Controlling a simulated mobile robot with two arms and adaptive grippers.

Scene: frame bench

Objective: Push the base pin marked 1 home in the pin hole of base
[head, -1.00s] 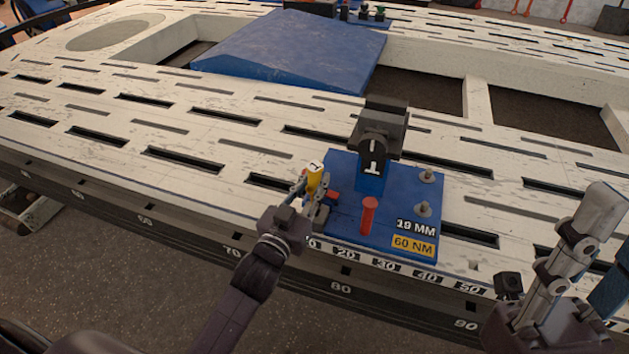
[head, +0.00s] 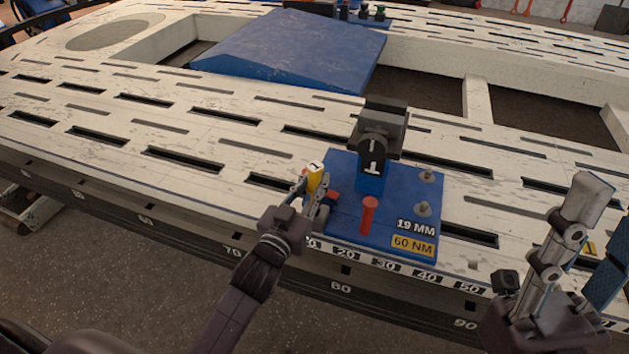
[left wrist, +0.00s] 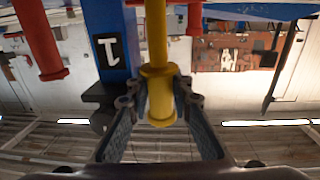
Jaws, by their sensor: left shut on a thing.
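The yellow base pin (head: 316,177), with a 1 on its top, stands near the left edge of the blue base plate (head: 330,218). My left gripper (head: 313,192) is shut on it; the pin also shows between the fingers in the left wrist view (left wrist: 158,95). The base carries a blue post (head: 370,178) with a dark head marked 1; the post also shows in the left wrist view (left wrist: 108,50). The pin hole is hidden, so I cannot tell how deep the pin sits. My right gripper (head: 592,240) is open and empty at the right.
A red pin (head: 368,215) stands upright at the front of the base plate, right of the yellow pin. Two grey bolts (head: 424,192) stand at its right side. The slotted pale bench (head: 215,175) is clear to the left. A large blue wedge (head: 290,50) lies behind.

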